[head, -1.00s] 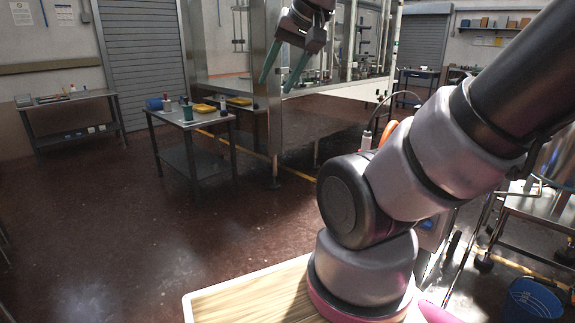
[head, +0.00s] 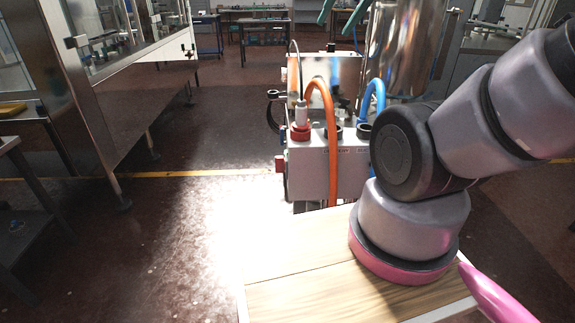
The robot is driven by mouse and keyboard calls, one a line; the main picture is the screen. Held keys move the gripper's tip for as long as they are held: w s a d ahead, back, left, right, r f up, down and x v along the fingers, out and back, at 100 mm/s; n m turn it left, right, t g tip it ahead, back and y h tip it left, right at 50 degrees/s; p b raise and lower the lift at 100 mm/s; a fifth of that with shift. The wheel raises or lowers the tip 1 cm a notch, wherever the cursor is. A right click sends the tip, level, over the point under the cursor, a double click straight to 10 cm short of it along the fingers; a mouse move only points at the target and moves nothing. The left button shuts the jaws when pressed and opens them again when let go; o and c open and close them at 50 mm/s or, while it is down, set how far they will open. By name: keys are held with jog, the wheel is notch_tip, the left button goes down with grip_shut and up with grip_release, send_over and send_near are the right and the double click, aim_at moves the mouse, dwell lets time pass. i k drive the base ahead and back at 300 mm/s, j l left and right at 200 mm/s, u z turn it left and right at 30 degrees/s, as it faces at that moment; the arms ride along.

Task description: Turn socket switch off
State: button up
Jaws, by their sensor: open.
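I cannot make out a socket switch for certain. A grey box-shaped unit (head: 308,172) stands ahead, just beyond my base. An orange hose (head: 333,150) and a blue hose (head: 379,90) run to its top, and a red round fitting (head: 301,132) sits at its top left. A small red part (head: 280,164) is on its left side, too small to identify. My gripper (head: 335,25) shows only as two teal fingertips at the top edge. They are apart, with nothing seen between them. The rest of the gripper is out of the picture.
A shiny metal vessel (head: 402,50) stands behind the unit. A large steel-framed enclosure (head: 120,120) is at the left, with a dark table (head: 30,180) at the far left. The floor (head: 170,230) between them and my base is clear. Work tables (head: 262,22) stand at the back.

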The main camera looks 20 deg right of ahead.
aim_at(279, 161)
jog(key=i+j+z, duration=0.4)
jog(key=j, duration=0.4)
jog(key=i, duration=0.3)
jog(key=l+u, duration=0.1)
jog(key=u, duration=0.4)
